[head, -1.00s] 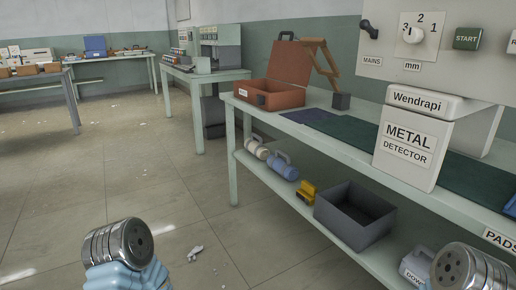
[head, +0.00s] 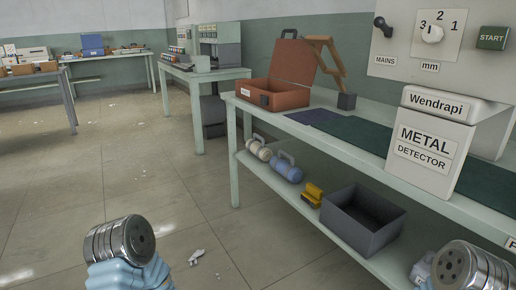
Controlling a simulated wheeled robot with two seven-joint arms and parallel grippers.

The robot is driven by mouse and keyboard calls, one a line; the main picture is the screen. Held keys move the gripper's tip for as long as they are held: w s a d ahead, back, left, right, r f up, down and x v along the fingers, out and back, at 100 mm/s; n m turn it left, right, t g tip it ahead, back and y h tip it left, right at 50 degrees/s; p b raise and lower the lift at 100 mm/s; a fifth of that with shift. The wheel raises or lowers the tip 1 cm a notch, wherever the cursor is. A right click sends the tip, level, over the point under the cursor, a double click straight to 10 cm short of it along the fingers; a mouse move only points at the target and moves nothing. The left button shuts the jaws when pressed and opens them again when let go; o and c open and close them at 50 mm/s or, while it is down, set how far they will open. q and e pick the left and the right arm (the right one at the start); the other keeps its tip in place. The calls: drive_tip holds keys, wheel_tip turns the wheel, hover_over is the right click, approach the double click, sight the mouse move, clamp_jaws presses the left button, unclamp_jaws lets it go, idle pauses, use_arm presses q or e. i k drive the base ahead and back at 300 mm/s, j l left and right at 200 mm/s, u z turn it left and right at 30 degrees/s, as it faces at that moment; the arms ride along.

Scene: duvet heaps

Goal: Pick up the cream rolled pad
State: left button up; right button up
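A cream roll (head: 258,147) with a handle, which looks like the cream rolled pad, lies on the lower shelf of the long pale-green table. It is near the shelf's far left end. A blue roll (head: 288,170) with a similar handle lies just right of it and nearer me. Only metal ends of my arms show at the bottom left and bottom right of the head view. No gripper fingers are visible, and both arm ends are well apart from the cream roll.
The long table (head: 235,185) has a leg left of the cream roll. A yellow object (head: 312,194) and an open dark grey bin (head: 368,236) share the shelf. A brown case (head: 271,92) and metal detector (head: 428,150) stand above. The floor to the left is largely clear, with small debris (head: 196,257).

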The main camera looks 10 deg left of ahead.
sight(263, 153)
drive_tip(key=i+j, duration=0.3)
drive_tip(key=i+j+z, duration=0.1)
drive_tip(key=i+j, duration=0.15)
drive_tip(key=j, duration=0.15)
drive_tip(key=i+j+z, duration=0.1)
drive_tip(key=i+j, duration=0.45)
drive_tip(key=j, duration=0.2)
drive_tip(key=i+j+z, duration=0.1)
drive_tip(key=i+j, duration=0.15)
drive_tip(key=j, duration=0.15)
drive_tip(key=i+j, duration=0.25)
drive_tip(key=j, duration=0.2)
drive_tip(key=l+z, duration=0.05)
